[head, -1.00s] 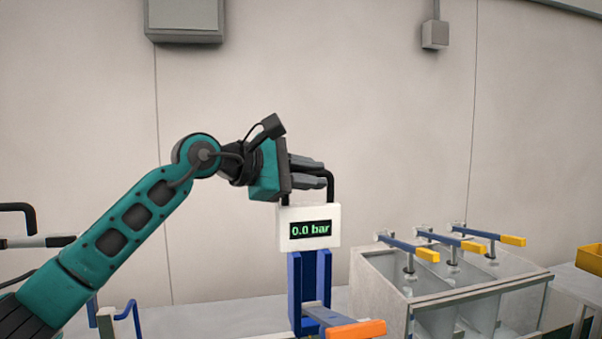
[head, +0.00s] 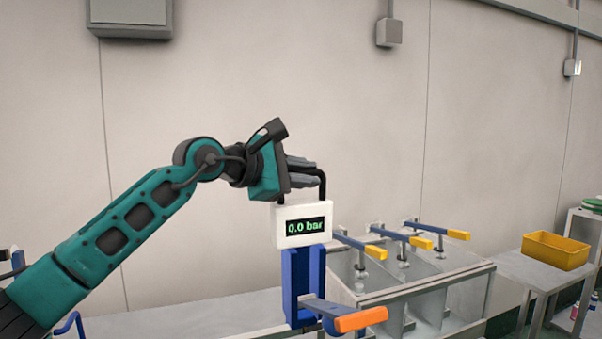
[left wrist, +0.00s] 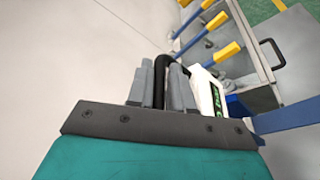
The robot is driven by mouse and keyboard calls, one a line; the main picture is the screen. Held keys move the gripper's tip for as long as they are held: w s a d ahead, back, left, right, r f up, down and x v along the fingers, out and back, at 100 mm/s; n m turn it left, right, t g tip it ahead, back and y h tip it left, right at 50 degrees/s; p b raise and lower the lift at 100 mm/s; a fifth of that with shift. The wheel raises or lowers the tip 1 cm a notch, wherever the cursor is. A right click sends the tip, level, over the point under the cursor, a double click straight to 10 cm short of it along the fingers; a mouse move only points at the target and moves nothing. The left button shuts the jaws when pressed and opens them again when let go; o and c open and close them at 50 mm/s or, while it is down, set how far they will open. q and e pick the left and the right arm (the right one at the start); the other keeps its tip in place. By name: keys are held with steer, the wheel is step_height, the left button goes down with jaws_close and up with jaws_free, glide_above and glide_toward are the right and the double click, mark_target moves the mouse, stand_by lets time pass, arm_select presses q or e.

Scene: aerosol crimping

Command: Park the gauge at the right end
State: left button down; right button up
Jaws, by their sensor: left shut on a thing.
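The gauge (head: 302,226) is a white box with a green "0.0 bar" display and a black loop handle on top. My left gripper (head: 308,181) is shut on that handle, and the gauge hangs upright below the fingers. In the left wrist view the grey fingers (left wrist: 162,92) close around the black handle, with the white gauge (left wrist: 207,92) just to their right. A blue body (head: 303,275) with an orange-tipped lever (head: 360,319) shows directly under the gauge and seems joined to it. My right gripper is not in view.
A grey fixture (head: 420,294) with several blue, yellow-tipped clamp levers stands right of the gauge. Further right, a yellow bin (head: 555,251) sits on a small table (head: 522,268). A pale bench top (head: 190,312) lies behind the arm and looks largely clear.

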arm_select(q)
steer(key=c, duration=1.5)
jaws_free()
steer(key=shift+a+r, duration=0.1)
steer(key=shift+r, duration=0.25)
steer(key=o, duration=0.3)
steer(key=shift+w+f, duration=0.15)
steer(key=shift+w, duration=0.05)
steer(key=shift+o, duration=0.4)
steer(key=shift+f, duration=0.1)
steer(key=shift+d+f, duration=0.1)
steer(key=shift+d, duration=0.1)
steer(key=shift+s+a, duration=0.35)
steer(key=shift+a, duration=0.05)
steer(key=b+v, duration=0.2)
steer(key=v, duration=1)
steer(key=shift+s, duration=0.1)
